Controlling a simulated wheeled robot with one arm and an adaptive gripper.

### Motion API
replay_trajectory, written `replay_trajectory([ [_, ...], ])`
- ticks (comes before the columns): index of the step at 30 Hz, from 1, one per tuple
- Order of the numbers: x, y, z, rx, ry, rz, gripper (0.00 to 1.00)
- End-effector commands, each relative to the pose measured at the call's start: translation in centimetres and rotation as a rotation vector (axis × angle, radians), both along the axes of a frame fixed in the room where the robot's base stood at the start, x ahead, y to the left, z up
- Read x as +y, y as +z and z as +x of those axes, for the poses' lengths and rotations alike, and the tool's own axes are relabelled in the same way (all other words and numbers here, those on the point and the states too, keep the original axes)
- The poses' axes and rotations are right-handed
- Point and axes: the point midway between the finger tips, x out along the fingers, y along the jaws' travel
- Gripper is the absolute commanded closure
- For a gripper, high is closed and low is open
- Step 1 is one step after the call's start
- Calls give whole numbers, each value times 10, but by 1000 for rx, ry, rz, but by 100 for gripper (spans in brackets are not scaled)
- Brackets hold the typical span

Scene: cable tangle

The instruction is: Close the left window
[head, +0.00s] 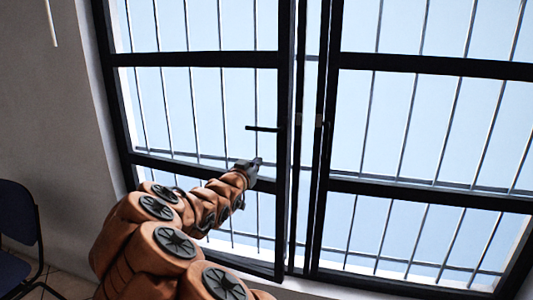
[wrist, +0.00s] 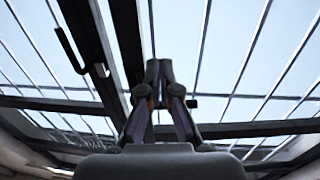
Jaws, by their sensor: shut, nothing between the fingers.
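The left window (head: 284,200) is a dark-framed glazed panel filling the left half of the opening in the head view. A narrow bright gap shows between its right edge and the right window's frame, so it looks slightly ajar. Its dark handle (head: 262,128) sticks out to the left from that edge; a dark handle (wrist: 70,50) also shows at upper left in the wrist view. My gripper (head: 257,162) is below the handle and in front of the left pane, apart from the handle. In the wrist view its fingertips (wrist: 158,72) meet, with nothing between them.
The right window (head: 430,192) fills the right side, with a dark handle (head: 326,125) on its inner edge. Thin bars (head: 410,110) stand outside the glass. A dark blue chair (head: 16,212) stands at the lower left by a grey wall (head: 50,120).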

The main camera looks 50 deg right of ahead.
Motion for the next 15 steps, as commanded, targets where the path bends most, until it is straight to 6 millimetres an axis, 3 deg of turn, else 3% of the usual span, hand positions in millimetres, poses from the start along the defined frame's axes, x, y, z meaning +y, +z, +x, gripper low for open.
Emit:
replay_trajectory([
  [15, -53, 1, 12, 0, -1, 2, 100],
])
